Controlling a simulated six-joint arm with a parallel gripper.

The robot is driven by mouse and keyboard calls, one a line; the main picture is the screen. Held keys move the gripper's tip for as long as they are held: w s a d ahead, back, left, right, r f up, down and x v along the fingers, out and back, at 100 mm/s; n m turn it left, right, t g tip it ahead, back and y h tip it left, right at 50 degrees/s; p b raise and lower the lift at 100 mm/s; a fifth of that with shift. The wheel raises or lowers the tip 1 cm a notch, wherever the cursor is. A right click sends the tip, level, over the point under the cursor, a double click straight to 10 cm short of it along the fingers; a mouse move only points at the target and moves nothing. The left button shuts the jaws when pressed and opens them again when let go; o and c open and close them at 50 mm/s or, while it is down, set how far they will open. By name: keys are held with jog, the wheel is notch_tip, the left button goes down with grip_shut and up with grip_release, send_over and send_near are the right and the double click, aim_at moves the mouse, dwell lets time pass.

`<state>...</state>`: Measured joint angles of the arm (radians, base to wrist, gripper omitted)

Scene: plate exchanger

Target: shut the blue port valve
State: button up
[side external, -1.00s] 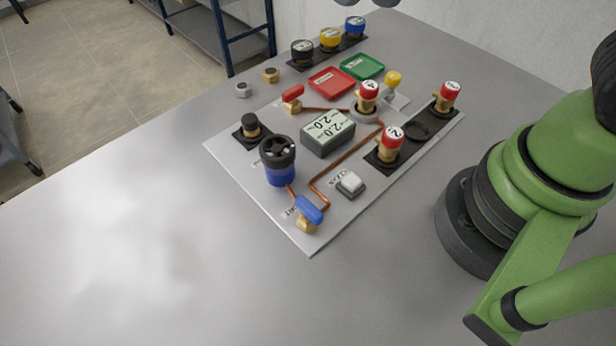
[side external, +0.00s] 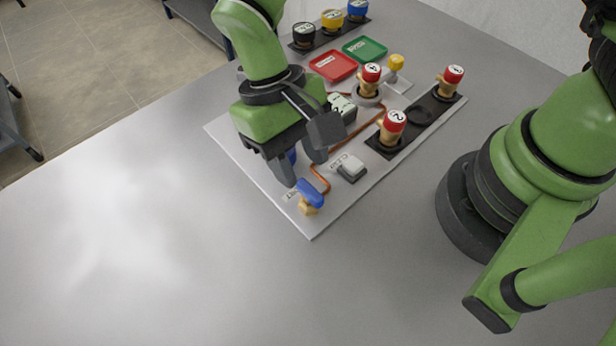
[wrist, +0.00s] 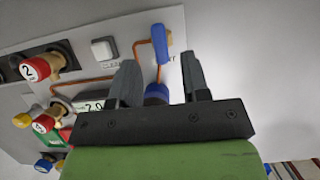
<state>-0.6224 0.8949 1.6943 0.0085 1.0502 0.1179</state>
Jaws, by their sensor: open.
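The blue port valve, a blue lever handle (side external: 310,192) on a brass body (side external: 308,207), sits at the near corner of the white panel (side external: 313,229). In the wrist view its blue handle (wrist: 160,43) lies ahead of the fingertips, between their lines. My gripper (side external: 303,172) is open and empty, above the panel just behind the valve and apart from it. Its two dark fingers also show in the wrist view (wrist: 158,75). The blue cylinder (wrist: 157,93) below is mostly hidden by my gripper.
A white button (side external: 352,167) stands right of the valve. Red-capped fittings (side external: 392,126) and a copper pipe (side external: 367,125) are farther back. Red (side external: 333,65) and green (side external: 365,49) trays lie behind. The table left and in front of the panel is clear.

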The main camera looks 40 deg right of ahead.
aim_at(309, 189)
jog(key=shift+x, duration=2.15)
grip_shut()
